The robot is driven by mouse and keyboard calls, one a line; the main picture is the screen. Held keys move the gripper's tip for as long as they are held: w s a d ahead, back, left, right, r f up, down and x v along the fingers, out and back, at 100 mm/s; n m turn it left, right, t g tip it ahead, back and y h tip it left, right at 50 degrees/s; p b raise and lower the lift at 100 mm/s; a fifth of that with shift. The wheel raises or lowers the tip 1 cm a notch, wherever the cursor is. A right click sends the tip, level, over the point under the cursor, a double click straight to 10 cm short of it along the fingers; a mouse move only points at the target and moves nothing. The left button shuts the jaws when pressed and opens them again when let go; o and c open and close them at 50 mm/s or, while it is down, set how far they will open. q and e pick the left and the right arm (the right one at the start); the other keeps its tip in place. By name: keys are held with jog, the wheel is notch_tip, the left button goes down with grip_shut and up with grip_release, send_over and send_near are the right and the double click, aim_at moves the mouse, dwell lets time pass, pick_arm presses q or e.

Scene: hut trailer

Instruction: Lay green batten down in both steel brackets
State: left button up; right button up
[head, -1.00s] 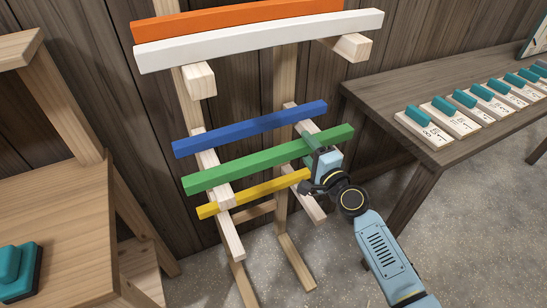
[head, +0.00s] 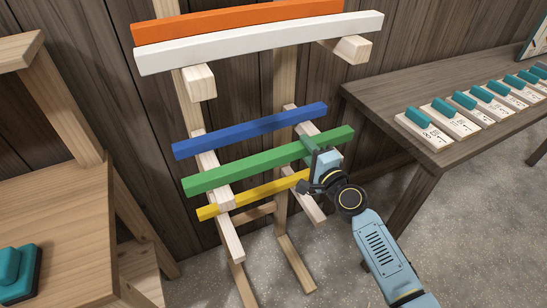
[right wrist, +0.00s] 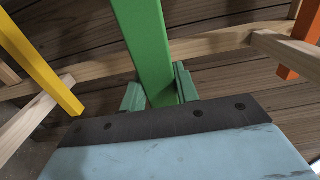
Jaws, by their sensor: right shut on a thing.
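The green batten (head: 245,166) lies across the lower pair of wooden arms of a rack, between a blue batten and a yellow batten. My right gripper (head: 314,152) is shut on the green batten right of its middle, near the right rack arm. In the right wrist view the green batten (right wrist: 145,45) runs between the two green fingers of my right gripper (right wrist: 160,97). The steel brackets cannot be made out in these frames. My left gripper is not in view.
The blue batten (head: 250,130) lies behind and the yellow batten (head: 255,194) lies below in front. White (head: 260,40) and orange (head: 235,18) battens rest above. A bench (head: 375,95) with several teal-topped blocks stands right; a wooden table (head: 60,210) stands left.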

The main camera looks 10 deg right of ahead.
jog(key=shift+r+p, duration=1.55)
jog(key=shift+r, duration=0.25)
jog(key=v, duration=1.4)
